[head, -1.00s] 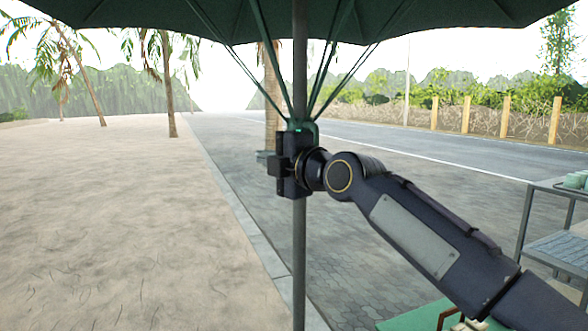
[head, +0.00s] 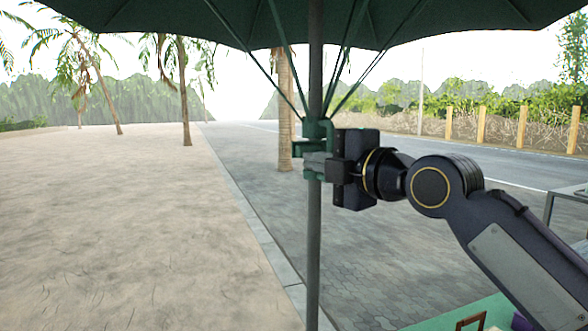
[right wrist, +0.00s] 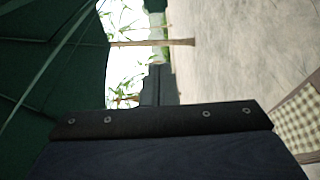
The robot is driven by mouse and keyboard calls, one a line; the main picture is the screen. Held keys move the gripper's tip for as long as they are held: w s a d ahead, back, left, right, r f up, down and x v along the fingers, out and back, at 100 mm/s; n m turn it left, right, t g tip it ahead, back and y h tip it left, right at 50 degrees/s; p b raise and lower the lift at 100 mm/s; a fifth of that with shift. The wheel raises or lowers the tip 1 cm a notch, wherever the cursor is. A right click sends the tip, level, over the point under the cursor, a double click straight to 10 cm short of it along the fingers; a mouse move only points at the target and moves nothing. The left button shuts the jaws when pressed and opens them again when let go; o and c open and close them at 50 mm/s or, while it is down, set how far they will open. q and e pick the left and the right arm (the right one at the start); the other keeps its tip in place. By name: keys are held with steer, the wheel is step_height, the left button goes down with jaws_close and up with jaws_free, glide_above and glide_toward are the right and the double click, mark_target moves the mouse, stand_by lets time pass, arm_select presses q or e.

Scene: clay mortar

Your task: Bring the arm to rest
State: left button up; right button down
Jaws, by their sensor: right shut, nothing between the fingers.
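My right arm comes in from the lower right of the head view. My right gripper (head: 316,166) is shut and empty, its fingertips pointing left. In the picture its fingers overlap the parasol pole (head: 314,240), just below the green collar (head: 318,132). I cannot tell whether they touch the pole. In the right wrist view the black edge of my gripper's body fills the bottom, and a dark finger shape (right wrist: 158,92) stands above it. My left gripper is not in view.
A dark green parasol canopy (head: 200,18) with thin struts hangs overhead. A green tabletop (head: 470,316) with a small brown frame (head: 471,322) lies at the lower right. A grey table (head: 560,200) stands at the right edge. Open sand (head: 120,220) lies left.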

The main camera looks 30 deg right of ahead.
steer(key=s+a+f+m+g, duration=0.4)
steer(key=s+f+m, duration=0.2)
steer(key=f, duration=0.8)
steer(key=s+a+f+m+g+y, duration=0.1)
steer(key=s+a+f+m+g, duration=0.3)
steer(key=f, duration=1.1)
steer(key=s+a+f+m+g+y, duration=0.1)
steer(key=s+a+f+m+g, duration=0.3)
steer(key=s+f+m, duration=0.4)
step_height(320, 180, down, 6)
steer(key=a+m, duration=0.1)
steer(key=m, duration=0.2)
steer(key=shift+f, duration=0.25)
